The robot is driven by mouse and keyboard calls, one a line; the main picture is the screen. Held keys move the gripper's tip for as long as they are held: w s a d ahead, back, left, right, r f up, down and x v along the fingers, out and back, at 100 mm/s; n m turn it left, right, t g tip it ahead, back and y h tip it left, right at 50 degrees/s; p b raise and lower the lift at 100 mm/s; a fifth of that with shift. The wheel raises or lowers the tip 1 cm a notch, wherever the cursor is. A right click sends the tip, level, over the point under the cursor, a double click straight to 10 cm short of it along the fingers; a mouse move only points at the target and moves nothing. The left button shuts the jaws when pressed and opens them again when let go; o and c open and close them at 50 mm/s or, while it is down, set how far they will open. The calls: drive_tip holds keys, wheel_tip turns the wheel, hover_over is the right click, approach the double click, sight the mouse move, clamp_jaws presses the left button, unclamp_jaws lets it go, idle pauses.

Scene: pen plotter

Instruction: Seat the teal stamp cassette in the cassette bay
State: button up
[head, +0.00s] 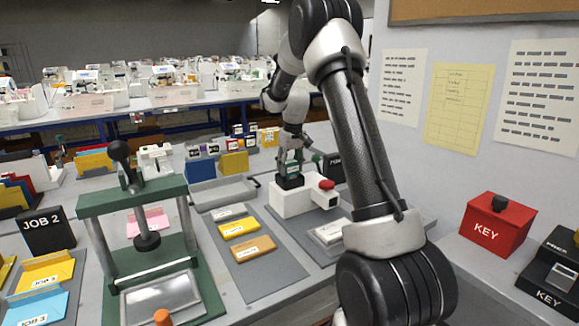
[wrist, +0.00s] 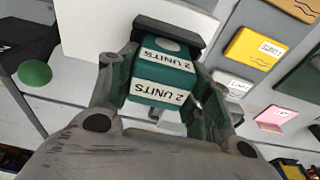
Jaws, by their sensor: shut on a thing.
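The teal stamp cassette (wrist: 162,78), labelled "2 UNITS" on two faces, sits between the fingers of my gripper (wrist: 158,66) in the wrist view. My gripper (head: 292,150) is shut on it. In the head view the cassette (head: 290,169) is upright, directly above a black block-like bay (head: 290,182) on top of a white machine (head: 289,203). The black bay (wrist: 168,32) also shows right behind the cassette in the wrist view. The cassette's lower end is hidden, so I cannot tell how deep it sits in the bay.
A red button (head: 327,184) is on the machine's right side. A grey mat with white, yellow and orange blocks (head: 238,228) lies left of it. A green press (head: 135,195) stands further left. A grey tray (head: 222,194) is behind the mat. A wall rises at right.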

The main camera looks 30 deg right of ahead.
drive_tip(key=o, duration=1)
drive_tip(key=shift+f, duration=0.1)
drive_tip(key=shift+o, duration=0.2)
wheel_tip(320, 180, up, 12)
drive_tip(key=s, duration=0.2)
drive_tip(key=s+a+r, duration=0.5)
drive_tip(key=s+r, duration=0.3)
drive_tip(key=s, duration=0.4)
drive_tip(key=s+a+f+t, duration=0.1)
drive_tip(key=s+a+f, duration=0.1)
drive_tip(key=s, duration=1.1)
drive_tip(key=s+a+f+t, duration=0.1)
drive_tip(key=s+a+f, duration=0.1)
drive_tip(key=s, duration=1.1)
drive_tip(key=shift+s+a+f+t, duration=0.25)
drive_tip(key=shift+a+f+t, duration=0.1)
drive_tip(key=shift+a, duration=0.15)
